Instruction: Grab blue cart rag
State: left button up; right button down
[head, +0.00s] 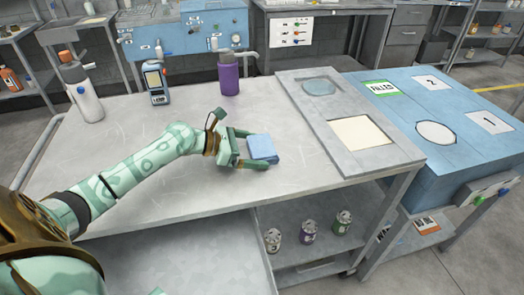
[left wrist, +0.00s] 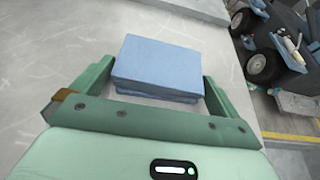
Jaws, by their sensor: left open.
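The blue rag (head: 262,147) is a folded, block-like stack lying on the grey cart top (head: 180,190), near its front edge. In the left wrist view the rag (left wrist: 158,68) lies between the two fingers. My left gripper (head: 252,148) is open around the rag, one finger on each side, low at the table surface. In the left wrist view the left gripper (left wrist: 155,85) shows a small gap beside the rag's right side; whether the left finger touches it I cannot tell. My right gripper is not in view.
A white bottle (head: 85,95), a handheld meter (head: 155,85) and a purple bottle (head: 229,75) stand at the back. A grey panel with two recesses (head: 335,115) lies to the right, beside a blue unit (head: 440,115).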

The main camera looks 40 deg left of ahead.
pick_arm(q)
jog(key=shift+c, duration=0.3)
jog(key=c, duration=0.6)
jog(key=shift+r, duration=0.1)
jog(key=shift+c, duration=0.2)
